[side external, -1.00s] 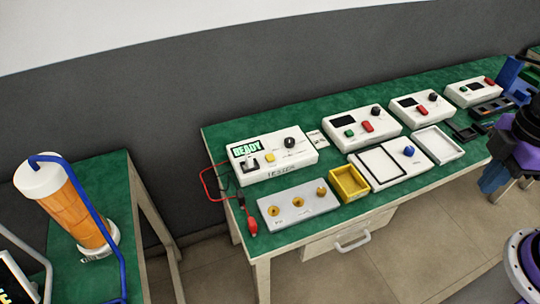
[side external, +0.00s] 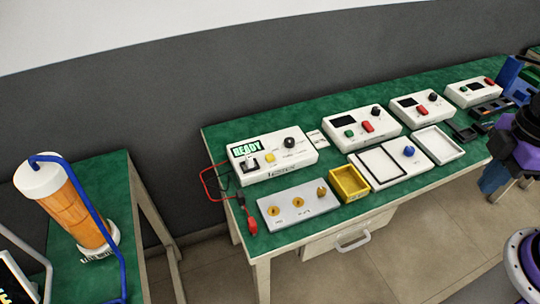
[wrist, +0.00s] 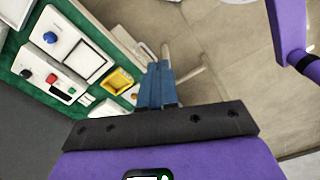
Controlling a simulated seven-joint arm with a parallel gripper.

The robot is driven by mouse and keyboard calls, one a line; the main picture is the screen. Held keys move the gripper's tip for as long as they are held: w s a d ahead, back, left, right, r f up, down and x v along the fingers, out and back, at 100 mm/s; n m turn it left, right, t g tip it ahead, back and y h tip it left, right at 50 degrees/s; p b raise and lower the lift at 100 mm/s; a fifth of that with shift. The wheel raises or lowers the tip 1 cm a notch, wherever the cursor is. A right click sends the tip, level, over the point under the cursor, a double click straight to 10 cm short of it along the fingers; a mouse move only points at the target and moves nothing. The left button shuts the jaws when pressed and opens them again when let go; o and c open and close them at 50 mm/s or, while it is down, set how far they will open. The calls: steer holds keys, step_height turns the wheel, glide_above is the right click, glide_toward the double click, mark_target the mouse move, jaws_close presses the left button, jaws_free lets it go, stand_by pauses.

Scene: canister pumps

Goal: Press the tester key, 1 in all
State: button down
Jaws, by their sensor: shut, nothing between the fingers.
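The tester (side external: 290,170) is a white box at the left end of the green bench in the side external view. Its display (side external: 246,148) reads READY in green. Its top has a yellow button (side external: 270,158), a black knob (side external: 290,142) and a white lever on a dark square (side external: 249,164). I cannot tell for certain which of these is the key. My gripper (side external: 488,187) has blue fingers and is at the right edge, in front of the bench and far from the tester. In the wrist view its fingers (wrist: 155,66) are together and empty. The tester is not clearly visible there.
A grey plate with brass fittings (side external: 305,210), a yellow tray (side external: 349,183) and a white tray (side external: 437,145) lie along the bench's front. Other white boxes (side external: 362,130) stand behind. Red and black leads (side external: 252,226) hang by the tester. An orange canister (side external: 75,208) stands at left.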

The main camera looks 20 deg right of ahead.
stand_by(0.3)
steer(key=n+t+y, duration=0.5)
steer(key=t+y, duration=0.1)
steer(key=t, duration=0.1)
glide_above(273, 157)
step_height(273, 157, down, 10)
steer(key=f, duration=0.1)
steer(key=shift+r, duration=0.3)
steer(key=shift+s+f, duration=0.1)
steer(key=shift+f, duration=0.05)
steer(key=shift+f, duration=4.25)
steer(key=shift+f, duration=0.2)
steer(key=shift+f, duration=0.25)
